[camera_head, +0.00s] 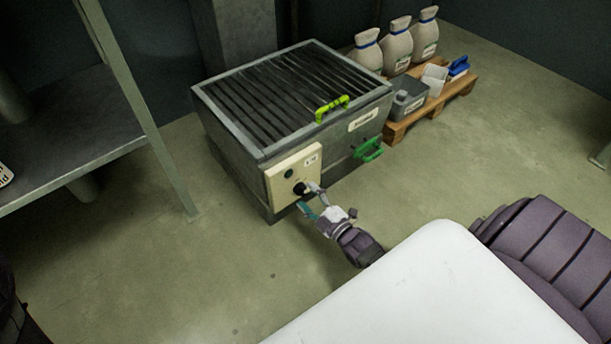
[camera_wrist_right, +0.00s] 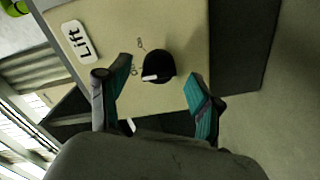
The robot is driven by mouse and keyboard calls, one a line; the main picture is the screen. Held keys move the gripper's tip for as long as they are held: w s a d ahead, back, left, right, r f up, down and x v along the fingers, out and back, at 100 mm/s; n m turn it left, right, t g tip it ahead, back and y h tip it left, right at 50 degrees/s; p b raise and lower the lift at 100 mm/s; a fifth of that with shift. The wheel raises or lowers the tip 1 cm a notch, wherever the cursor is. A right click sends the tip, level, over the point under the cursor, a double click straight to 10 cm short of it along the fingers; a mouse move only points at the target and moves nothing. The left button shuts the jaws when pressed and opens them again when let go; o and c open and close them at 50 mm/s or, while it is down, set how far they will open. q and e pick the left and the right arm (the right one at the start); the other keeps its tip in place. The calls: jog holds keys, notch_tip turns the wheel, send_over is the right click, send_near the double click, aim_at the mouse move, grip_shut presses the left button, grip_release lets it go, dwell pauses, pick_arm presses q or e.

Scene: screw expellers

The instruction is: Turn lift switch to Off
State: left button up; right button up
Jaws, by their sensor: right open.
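The lift switch is a round black knob with a white pointer, on a cream panel (camera_head: 293,176) on the front of a grey grated box. In the right wrist view the knob (camera_wrist_right: 160,66) is near the middle, beside a "Lift" label (camera_wrist_right: 83,42). Two small markings sit by the knob, seemingly On and Off. The white pointer (camera_wrist_right: 150,77) points left in that view, near the lower marking. My right gripper (camera_head: 309,199) is open in front of the panel, its teal-padded fingers on either side of the knob; contact cannot be told. My left gripper is not in view.
The grated box (camera_head: 235,140) has a lime handle (camera_head: 332,108) on top and a green handle (camera_head: 368,150) in front. A pallet (camera_head: 398,131) with several white sacks and tubs stands behind right. A metal shelf (camera_head: 70,135) is at left. Floor between is clear.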

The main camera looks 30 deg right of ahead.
jog(key=s, duration=1)
jog(key=shift+s+d, duration=0.2)
jog(key=shift+d, duration=0.2)
